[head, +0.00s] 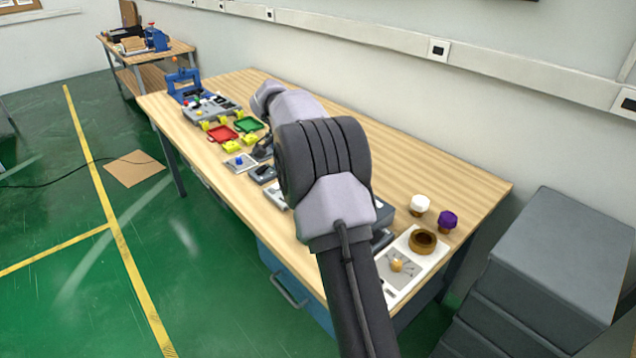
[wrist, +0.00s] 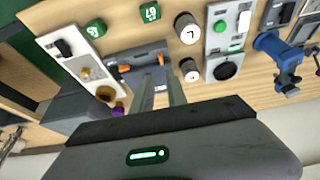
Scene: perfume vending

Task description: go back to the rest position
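My gripper (wrist: 162,88) shows in the wrist view, above the workbench. Its two grey fingers are apart, with a gap between them and nothing seen held in it. In the head view my arm reaches over the workbench (head: 430,170), and the gripper itself is hidden behind the arm. In the wrist view a dark grey device with orange parts (wrist: 128,72) lies beyond the fingers. I cannot tell how far the fingers are from it.
A white panel (wrist: 67,55) with a brown ring (head: 423,241) sits at the bench's near end, beside white (head: 420,203) and purple (head: 447,219) caps. A grey cabinet (head: 560,260) is at right.

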